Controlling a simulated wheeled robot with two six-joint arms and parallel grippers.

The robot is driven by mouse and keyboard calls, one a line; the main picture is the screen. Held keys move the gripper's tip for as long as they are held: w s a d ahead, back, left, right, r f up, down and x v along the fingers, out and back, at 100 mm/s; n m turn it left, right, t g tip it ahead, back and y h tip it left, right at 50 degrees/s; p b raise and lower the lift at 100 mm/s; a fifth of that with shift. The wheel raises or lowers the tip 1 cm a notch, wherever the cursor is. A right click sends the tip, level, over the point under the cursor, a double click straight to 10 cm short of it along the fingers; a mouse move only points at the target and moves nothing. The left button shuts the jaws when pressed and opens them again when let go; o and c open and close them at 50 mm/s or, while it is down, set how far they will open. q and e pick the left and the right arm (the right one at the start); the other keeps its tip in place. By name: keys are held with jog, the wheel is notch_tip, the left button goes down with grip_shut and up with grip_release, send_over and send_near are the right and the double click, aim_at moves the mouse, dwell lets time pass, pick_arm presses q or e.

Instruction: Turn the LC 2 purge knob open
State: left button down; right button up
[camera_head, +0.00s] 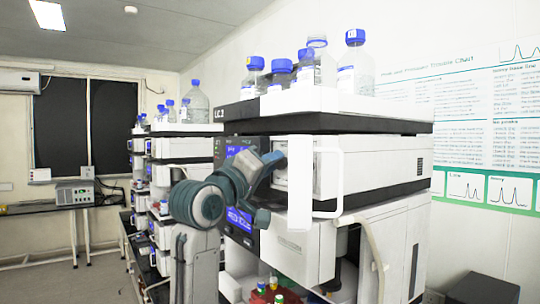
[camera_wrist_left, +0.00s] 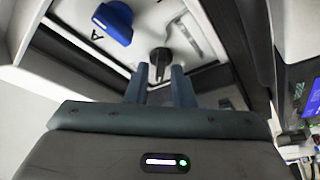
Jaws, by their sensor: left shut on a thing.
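The LC 2 stack carries its label (camera_head: 219,114) on the front of its top tray. A black purge knob (camera_wrist_left: 160,57) shows in the left wrist view on a pale panel in an open module bay. My left gripper (camera_wrist_left: 160,70) is shut on this knob, with one finger on each side of it. In the head view the left gripper (camera_head: 274,160) reaches into the module front, and the knob is hidden there. My right gripper is in neither view.
A blue knob (camera_wrist_left: 112,22) sits beside the black knob, near a letter A. A white door frame (camera_head: 328,180) stands out right of my gripper. Bottles (camera_head: 255,78) stand on top of the stack. A tube (camera_head: 375,255) hangs at lower right.

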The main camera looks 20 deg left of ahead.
pick_arm(q)
jog(key=n+p, duration=0.1)
jog(key=n+y+p, duration=0.1)
jog(key=n, duration=0.1)
jog(key=n+g+y+p, duration=0.1)
jog(key=n, duration=0.1)
jog(key=shift+r+p, duration=0.25)
jog(key=shift+p, duration=0.05)
jog(key=shift+f+n+g+y+p, duration=0.15)
jog(key=shift+n+g+y+p, duration=0.4)
jog(key=shift+n+p, duration=1.2)
jog(key=shift+f+n+h, duration=0.1)
jog(key=shift+n+h, duration=0.15)
jog(key=shift+n, duration=0.1)
jog(key=c, duration=1.5)
grip_release()
jog(key=shift+c, duration=0.2)
